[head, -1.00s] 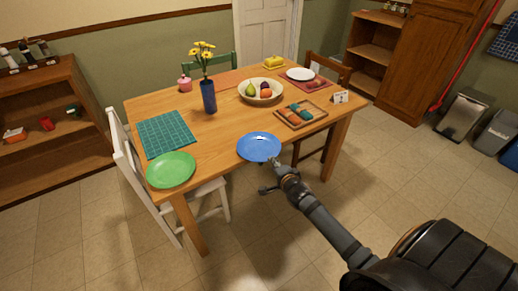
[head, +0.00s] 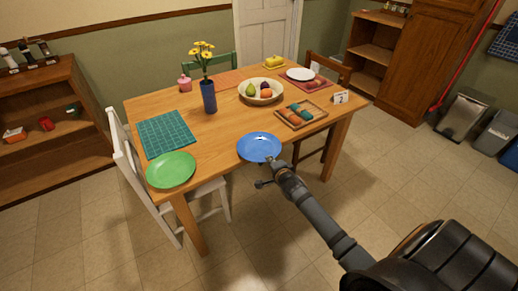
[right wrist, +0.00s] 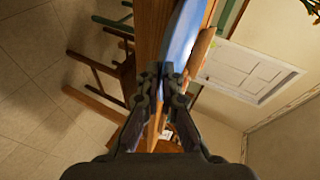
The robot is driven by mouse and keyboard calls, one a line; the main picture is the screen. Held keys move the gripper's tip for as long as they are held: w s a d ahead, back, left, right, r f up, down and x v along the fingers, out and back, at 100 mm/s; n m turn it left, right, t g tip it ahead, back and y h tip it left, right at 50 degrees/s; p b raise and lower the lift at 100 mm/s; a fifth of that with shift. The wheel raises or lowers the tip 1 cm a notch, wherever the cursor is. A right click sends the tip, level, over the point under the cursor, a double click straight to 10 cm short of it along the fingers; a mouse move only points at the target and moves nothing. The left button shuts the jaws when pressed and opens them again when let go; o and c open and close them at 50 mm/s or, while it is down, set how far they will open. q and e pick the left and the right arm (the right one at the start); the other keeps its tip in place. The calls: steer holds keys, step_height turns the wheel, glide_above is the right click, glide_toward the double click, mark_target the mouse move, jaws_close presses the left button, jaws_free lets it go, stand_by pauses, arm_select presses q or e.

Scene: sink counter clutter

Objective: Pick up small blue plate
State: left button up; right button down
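The small blue plate (head: 255,146) is at the near edge of the wooden table, its near rim overhanging. My right gripper (head: 272,161) reaches the plate's near right rim. In the right wrist view, the plate (right wrist: 182,40) appears edge-on. There the fingers of my right gripper (right wrist: 161,76) are close together, with the rim between them, so it looks shut on the plate. Whether the plate is lifted at all cannot be told. My left gripper is not in view.
The wooden table (head: 215,133) also holds a green plate (head: 171,170), a teal mat (head: 165,134), a blue vase (head: 208,96) with yellow flowers, a fruit bowl (head: 275,97) and a wooden tray (head: 318,117). A white chair (head: 128,160) stands at the left. Floor is clear in front.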

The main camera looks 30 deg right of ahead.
steer(key=s+d+r+p, duration=0.8)
steer(key=d+r, duration=0.3)
steer(key=r, duration=0.2)
steer(key=shift+s+p, duration=0.35)
steer(key=shift+p, duration=0.5)
steer(key=shift+a, duration=0.1)
